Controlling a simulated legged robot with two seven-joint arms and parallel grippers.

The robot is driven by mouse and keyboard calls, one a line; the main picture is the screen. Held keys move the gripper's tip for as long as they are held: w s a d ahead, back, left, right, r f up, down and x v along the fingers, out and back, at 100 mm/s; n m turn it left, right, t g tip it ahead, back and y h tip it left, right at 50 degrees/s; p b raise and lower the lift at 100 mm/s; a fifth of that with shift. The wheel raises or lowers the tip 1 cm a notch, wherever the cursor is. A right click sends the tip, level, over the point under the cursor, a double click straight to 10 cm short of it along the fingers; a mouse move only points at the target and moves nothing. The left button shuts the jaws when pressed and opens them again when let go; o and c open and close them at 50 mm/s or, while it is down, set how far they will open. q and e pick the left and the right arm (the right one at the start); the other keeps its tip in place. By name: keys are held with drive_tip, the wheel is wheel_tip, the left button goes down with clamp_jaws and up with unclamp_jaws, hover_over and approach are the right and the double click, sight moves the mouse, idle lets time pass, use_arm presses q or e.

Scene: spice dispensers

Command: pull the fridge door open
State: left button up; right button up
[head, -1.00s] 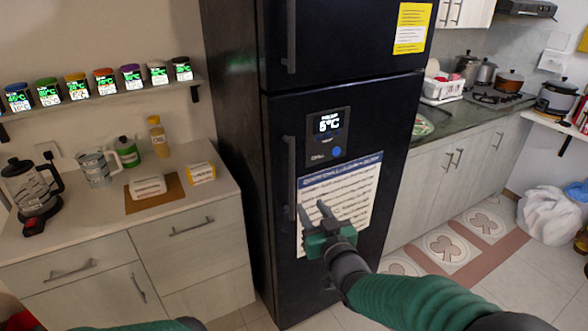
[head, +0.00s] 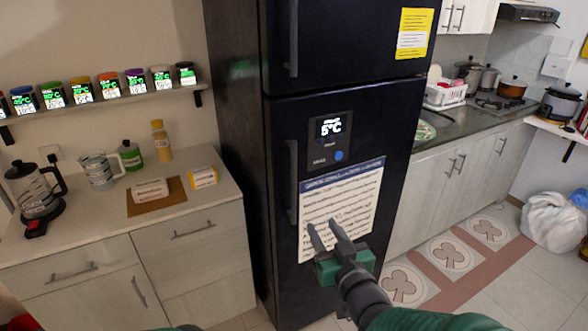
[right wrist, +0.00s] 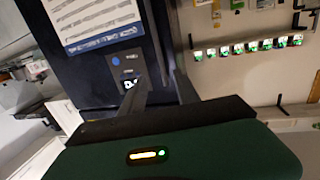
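The black fridge (head: 276,145) stands in the middle of the head view, with its lower door shut. The lower door's vertical handle (head: 292,182) is on the door's left side. My right gripper (head: 323,223) is open and empty in front of the lower door, over the printed sheet, below and right of the handle. Its distance from the door is hard to tell. The right wrist view shows the fridge's display panel (right wrist: 127,70) past the gripper's dark finger. My left gripper is out of view; only a bit of green arm shows at the bottom edge.
Open floor (head: 480,285) lies to the right.

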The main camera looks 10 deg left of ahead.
drive_tip(key=b+v, duration=0.3)
drive_tip(key=v, duration=0.8)
drive_tip(key=shift+a, duration=0.15)
